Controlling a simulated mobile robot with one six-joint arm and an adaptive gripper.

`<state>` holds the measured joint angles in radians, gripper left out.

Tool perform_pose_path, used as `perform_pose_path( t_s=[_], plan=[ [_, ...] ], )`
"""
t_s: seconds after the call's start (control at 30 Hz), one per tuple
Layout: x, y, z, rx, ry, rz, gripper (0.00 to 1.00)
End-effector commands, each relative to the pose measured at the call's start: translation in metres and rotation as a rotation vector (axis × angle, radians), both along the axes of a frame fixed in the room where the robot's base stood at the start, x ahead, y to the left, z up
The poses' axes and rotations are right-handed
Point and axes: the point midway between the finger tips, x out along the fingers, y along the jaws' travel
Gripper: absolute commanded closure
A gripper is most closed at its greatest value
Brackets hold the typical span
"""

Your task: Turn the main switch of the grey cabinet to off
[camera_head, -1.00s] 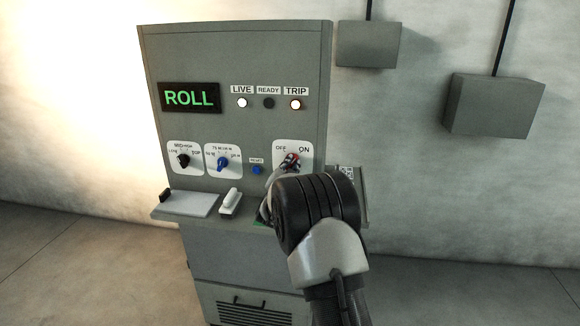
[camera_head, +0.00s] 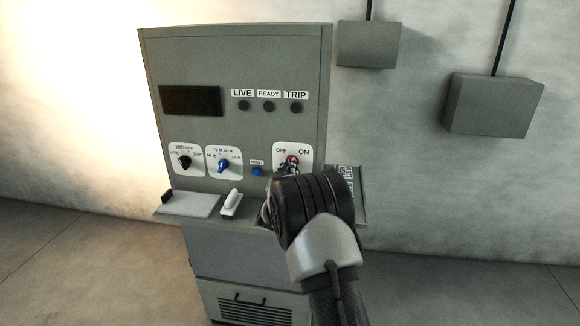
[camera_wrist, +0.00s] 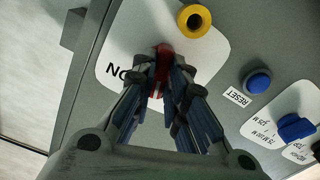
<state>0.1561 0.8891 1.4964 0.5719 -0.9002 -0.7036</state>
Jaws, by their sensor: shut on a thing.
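The grey cabinet (camera_head: 250,60) stands upright against the wall in the head view. Its main switch (camera_head: 293,158) has a red handle on a white plate marked OFF at left and ON at right. My gripper (camera_wrist: 166,78) is shut on the red handle (camera_wrist: 164,50) in the wrist view, with a finger on each side. My wrist and fingers cover part of the switch in the head view, so the handle's exact angle is hard to read. The display (camera_head: 190,100) is dark, and the LIVE (camera_head: 244,106), READY and TRIP lamps are unlit.
A blue reset button (camera_head: 257,171), a blue selector (camera_head: 223,165) and a black selector (camera_head: 185,162) sit left of the switch. A yellow ring (camera_wrist: 194,20) is near the handle. A ledge (camera_head: 190,205) juts out below. Two grey boxes (camera_head: 492,106) hang on the wall at right.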

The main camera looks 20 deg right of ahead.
Motion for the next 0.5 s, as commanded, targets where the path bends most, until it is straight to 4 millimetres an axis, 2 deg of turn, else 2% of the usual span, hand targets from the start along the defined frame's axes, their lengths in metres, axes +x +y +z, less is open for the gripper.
perform_pose_path(
  t_s=[0.5],
  plan=[
    [0.0000,-0.0002,0.0009,-0.316,0.213,0.000,1.00]
  ],
)
